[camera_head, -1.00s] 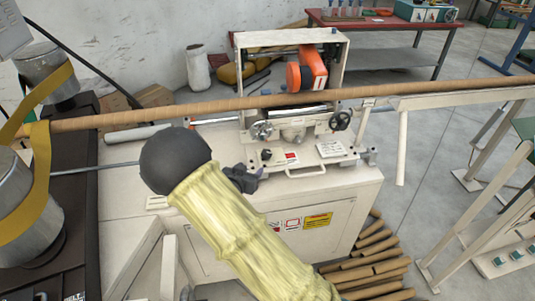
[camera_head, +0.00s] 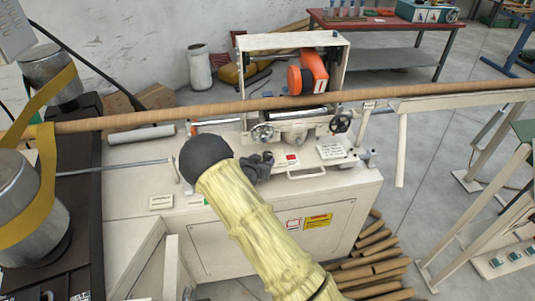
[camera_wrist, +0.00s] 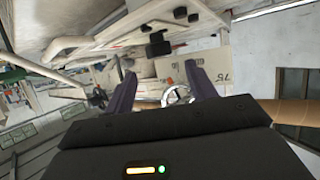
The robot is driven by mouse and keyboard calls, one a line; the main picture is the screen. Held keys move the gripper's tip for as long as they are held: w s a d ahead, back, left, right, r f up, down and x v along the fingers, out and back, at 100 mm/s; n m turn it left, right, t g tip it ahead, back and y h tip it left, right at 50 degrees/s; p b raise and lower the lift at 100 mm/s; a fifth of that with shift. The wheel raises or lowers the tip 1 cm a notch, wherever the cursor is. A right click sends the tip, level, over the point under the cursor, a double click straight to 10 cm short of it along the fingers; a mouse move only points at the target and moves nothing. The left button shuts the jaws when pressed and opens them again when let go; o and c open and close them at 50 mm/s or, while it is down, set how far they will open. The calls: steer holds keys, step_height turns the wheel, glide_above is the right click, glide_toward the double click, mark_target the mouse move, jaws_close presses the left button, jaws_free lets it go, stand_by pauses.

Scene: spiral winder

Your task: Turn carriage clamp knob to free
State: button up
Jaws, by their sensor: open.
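The carriage (camera_head: 318,162) stands on the cream machine cabinet, with a light front plate, a red label and a white label. In the wrist view, which looks upside down, a small black knob (camera_wrist: 158,46) sticks out from the pale carriage plate, apart from the fingers. My gripper (camera_head: 266,162) is at the left front of the carriage and hides that knob in the head view. In the wrist view my gripper (camera_wrist: 161,82) has its two fingers wide apart, with nothing between them touching. The knob's pointer position cannot be read.
A silver handwheel (camera_head: 262,132) and a black handwheel (camera_head: 340,121) sit on the carriage behind my gripper. A long brown tube (camera_head: 220,106) runs across above the cabinet. A low handle (camera_head: 306,174) is at the carriage front. Bare cabinet top (camera_head: 135,185) lies left.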

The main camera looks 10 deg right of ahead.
mark_target(268, 154)
steer(key=p+x, duration=0.1)
steer(key=x, duration=0.5)
steer(key=shift+a, duration=0.1)
steer(key=c, duration=1)
